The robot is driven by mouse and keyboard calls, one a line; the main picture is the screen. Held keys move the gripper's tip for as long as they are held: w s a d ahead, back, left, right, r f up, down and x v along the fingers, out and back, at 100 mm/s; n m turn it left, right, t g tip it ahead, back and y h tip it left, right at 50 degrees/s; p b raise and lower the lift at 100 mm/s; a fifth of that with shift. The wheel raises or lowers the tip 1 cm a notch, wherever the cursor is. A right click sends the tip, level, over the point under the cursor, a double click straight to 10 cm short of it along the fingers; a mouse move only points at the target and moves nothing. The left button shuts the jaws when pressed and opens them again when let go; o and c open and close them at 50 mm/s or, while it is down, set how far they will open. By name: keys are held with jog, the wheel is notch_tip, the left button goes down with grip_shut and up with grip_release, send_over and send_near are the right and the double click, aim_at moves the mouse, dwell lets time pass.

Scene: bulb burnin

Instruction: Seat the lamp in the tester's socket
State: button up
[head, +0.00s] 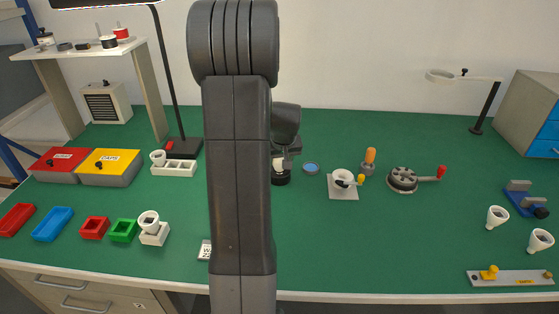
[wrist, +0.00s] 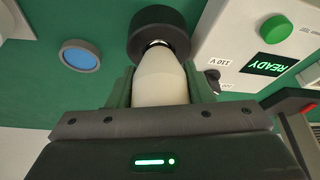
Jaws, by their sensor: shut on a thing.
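My gripper (wrist: 161,88) is shut on the white lamp (wrist: 160,75), with one finger on each side of its body. The lamp's narrow metal base points at the round black socket (wrist: 160,32), and a little metal shows at the socket's mouth. I cannot tell how deep the base sits. The tester (wrist: 235,45) is a pale box with a lit READY screen and a green button (wrist: 276,29). In the head view my gripper (head: 288,150) is just above the black socket (head: 281,179), with the lamp (head: 277,164) upright between them. My arm hides the tester there.
A blue disc in a grey ring (head: 311,168) lies right of the socket. Further right are a white cup on a plate (head: 342,186) and a crank wheel (head: 403,179). A black lamp stand (head: 183,148) is at left. The bench (head: 300,235) is clear in front.

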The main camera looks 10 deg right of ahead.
jog(key=o, duration=1)
jog(key=v, duration=1.3)
jog(key=shift+s+r, duration=0.15)
jog(key=shift+r, duration=0.2)
jog(key=x, duration=1.4)
jog(key=shift+s+r, duration=0.1)
jog(key=shift+r, duration=0.15)
